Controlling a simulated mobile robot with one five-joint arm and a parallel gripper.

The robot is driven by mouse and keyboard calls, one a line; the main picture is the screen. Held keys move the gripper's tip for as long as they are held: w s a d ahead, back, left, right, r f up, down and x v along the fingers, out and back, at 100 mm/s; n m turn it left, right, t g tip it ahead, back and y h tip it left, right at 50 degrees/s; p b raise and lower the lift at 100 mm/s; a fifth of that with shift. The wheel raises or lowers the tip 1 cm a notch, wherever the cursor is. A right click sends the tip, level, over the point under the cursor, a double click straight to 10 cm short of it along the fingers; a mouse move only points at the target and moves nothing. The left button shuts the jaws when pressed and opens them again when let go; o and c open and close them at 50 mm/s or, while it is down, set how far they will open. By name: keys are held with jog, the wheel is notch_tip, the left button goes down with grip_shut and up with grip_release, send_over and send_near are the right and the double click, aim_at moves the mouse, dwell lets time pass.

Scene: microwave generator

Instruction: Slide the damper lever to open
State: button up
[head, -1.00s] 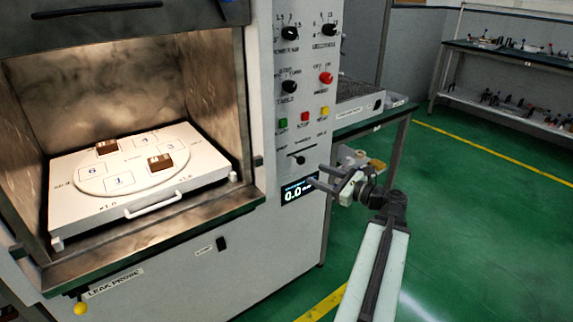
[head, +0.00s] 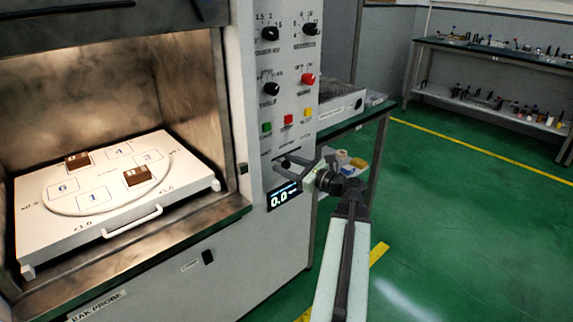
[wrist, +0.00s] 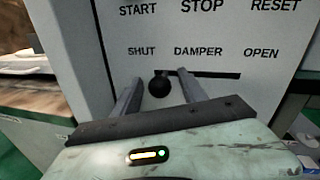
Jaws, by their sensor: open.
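The damper lever is a black ball knob (wrist: 159,86) at the left, SHUT end of a dark horizontal slot (wrist: 210,73) in the wrist view. The slot runs right toward the OPEN label (wrist: 261,53). My gripper (wrist: 160,80) is open, with one finger left of the knob and one right of it. Gaps show on both sides, so neither finger appears to touch it. In the head view my gripper (head: 294,168) is at the panel by the knob (head: 286,162), above the lit display (head: 283,195). The fingertips' depth to the panel is hard to tell.
START, STOP and RESET labels stand above the slot. Green (head: 267,127), red (head: 288,120) and yellow (head: 308,112) buttons and rotary knobs are higher up. The open chamber with a white tray (head: 40,235) is at left. Green floor is clear at right.

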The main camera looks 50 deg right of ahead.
jog(key=shift+w, duration=0.1)
jog(key=shift+c, duration=0.3)
grip_shut()
dwell(1.1)
